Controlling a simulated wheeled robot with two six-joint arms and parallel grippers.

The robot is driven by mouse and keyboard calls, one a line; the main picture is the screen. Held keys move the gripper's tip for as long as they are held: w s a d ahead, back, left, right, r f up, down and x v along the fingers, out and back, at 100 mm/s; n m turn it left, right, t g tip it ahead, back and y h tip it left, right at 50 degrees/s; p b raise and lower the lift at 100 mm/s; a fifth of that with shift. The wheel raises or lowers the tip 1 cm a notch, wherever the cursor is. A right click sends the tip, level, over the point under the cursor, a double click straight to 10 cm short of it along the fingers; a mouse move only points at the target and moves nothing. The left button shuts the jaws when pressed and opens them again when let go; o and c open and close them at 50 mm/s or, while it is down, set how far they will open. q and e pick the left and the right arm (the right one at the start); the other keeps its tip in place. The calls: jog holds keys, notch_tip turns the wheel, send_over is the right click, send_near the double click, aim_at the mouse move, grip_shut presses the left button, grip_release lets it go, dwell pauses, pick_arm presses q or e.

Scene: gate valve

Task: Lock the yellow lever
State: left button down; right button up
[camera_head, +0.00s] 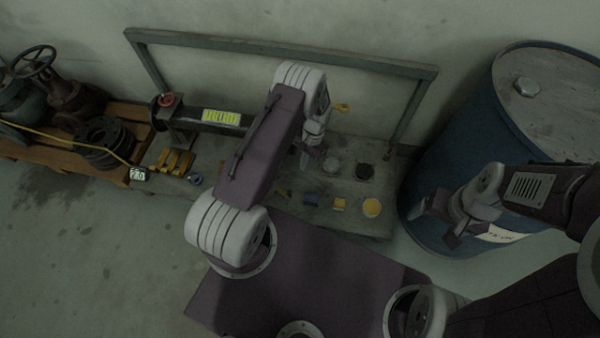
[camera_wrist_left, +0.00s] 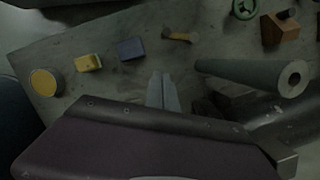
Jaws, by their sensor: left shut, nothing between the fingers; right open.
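A small yellow piece (camera_head: 342,107), which looks like the yellow lever, sticks out to the right of my left wrist in the head view. My left arm hides most of what it is fixed to, and I cannot tell its lock position. My left gripper (camera_head: 309,158) points down over the workbench. In the left wrist view its fingers (camera_wrist_left: 163,92) are shut with nothing between them, above the bench top. My right gripper (camera_head: 442,218) is open and empty in front of the blue drum, well away from the lever.
The workbench (camera_head: 395,212) carries a yellow block (camera_head: 339,204), a yellow round tin (camera_head: 372,207), a blue block (camera_head: 311,199) and yellow brackets (camera_head: 174,161). A blue drum (camera_head: 440,165) stands at right. A metal frame (camera_head: 290,48) rises behind. Rusty valves (camera_head: 65,95) sit on a pallet at left.

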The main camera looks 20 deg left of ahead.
aim_at(282, 191)
pick_arm(q)
jog(key=b+x, duration=0.4)
jog(key=x, duration=0.4)
jog(key=shift+f, duration=0.25)
jog(key=s, duration=0.1)
jog(key=s+b, duration=0.1)
jog(key=s, duration=0.1)
jog(key=shift+a+r, duration=0.1)
jog(key=shift+a, duration=0.3)
jog(key=shift+s+a, duration=0.1)
jog(key=shift+s, duration=0.3)
jog(key=shift+r, duration=0.1)
